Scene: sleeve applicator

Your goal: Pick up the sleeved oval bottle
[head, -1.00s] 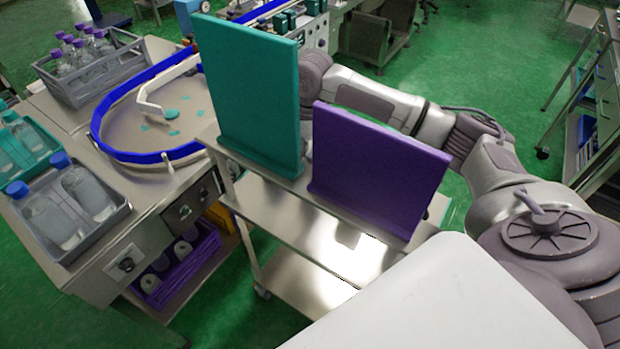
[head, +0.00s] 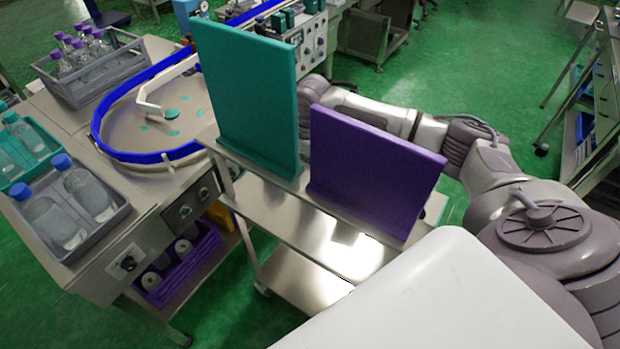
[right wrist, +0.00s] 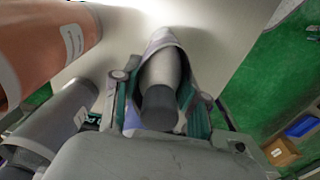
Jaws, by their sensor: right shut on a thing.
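In the right wrist view my right gripper (right wrist: 163,87) is shut on the sleeved oval bottle (right wrist: 160,70). The bottle has a dark grey cap end facing the camera and a pale body inside a loose white, purple and green sleeve (right wrist: 166,39). One finger lies on each side of it. I cannot tell whether it touches the pale surface beyond. In the head view the right gripper and bottle are hidden behind the teal board (head: 245,95) and the purple board (head: 370,170). My left gripper is in neither view.
An orange container (right wrist: 40,45) and a grey cylinder (right wrist: 50,125) stand close left of the gripper. The boards stand on a metal cart (head: 285,215). Left of it are a round blue-rimmed table (head: 120,158) and a grey bottle tray (head: 70,250).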

